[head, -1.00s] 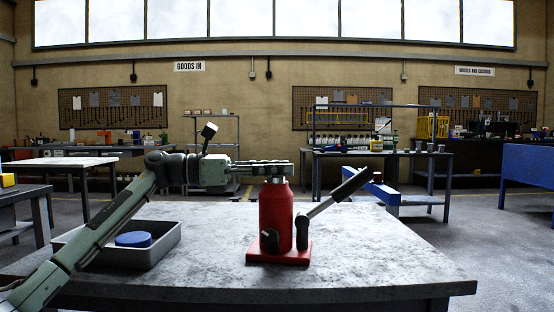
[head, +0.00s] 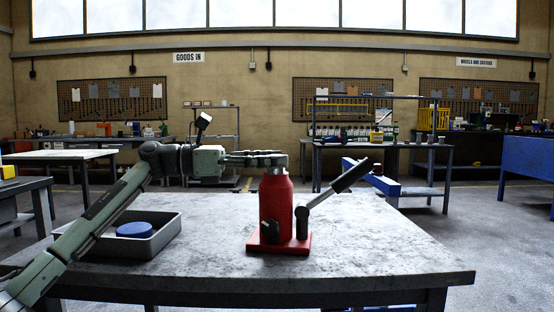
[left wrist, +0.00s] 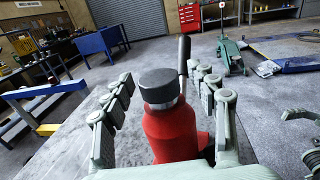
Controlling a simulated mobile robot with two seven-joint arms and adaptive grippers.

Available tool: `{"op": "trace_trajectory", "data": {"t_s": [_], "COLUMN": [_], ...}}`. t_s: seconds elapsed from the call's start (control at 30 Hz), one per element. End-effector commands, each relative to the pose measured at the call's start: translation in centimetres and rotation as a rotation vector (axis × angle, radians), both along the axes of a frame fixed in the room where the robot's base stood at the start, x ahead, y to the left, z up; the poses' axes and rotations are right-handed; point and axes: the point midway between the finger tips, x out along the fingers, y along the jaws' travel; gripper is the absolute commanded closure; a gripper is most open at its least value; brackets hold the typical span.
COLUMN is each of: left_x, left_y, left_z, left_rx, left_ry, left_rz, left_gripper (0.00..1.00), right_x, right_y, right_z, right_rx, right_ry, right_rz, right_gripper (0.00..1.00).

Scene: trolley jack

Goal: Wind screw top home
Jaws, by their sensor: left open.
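The red bottle jack (head: 275,207) stands upright on the bench in the head view, with its black-gripped lever slanting up to the right. Its grey round screw top (left wrist: 159,86) shows clearly in the left wrist view, above the red body (left wrist: 172,134). In the head view the top is mostly hidden behind my fingers. My left gripper (head: 268,158) is level at the height of the top; it also shows in the left wrist view (left wrist: 166,84). It is open, with fingers on both sides of the top and visible gaps. A green jointed part at that view's right edge looks like my right gripper (left wrist: 300,116), cut off.
A grey tray (head: 168,238) holding a blue round disc (head: 134,230) lies on the bench left of the jack. The bench top (head: 385,245) right of the jack is clear. Other benches and a blue beam (head: 372,178) stand behind.

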Motion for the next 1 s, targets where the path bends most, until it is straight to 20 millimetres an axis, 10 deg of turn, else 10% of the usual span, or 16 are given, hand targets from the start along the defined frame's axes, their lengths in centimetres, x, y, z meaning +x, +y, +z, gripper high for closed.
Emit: {"op": "trace_trajectory", "data": {"t_s": [0.5,1.0], "left_x": [-1.3,-1.5], "left_y": [9.7,10.7], "left_z": [0.0,0.0], "left_rx": [0.000,0.000], "left_ry": [0.000,0.000], "left_rz": [0.002,0.000], "left_gripper": [0.42,0.42], "right_x": [0.0,0.0], "right_y": [0.0,0.0], "right_z": [0.0,0.0], "right_rx": [0.001,0.000], "right_ry": [0.001,0.001], "right_rz": [0.000,0.000], "right_gripper": [0.18,0.18]}}
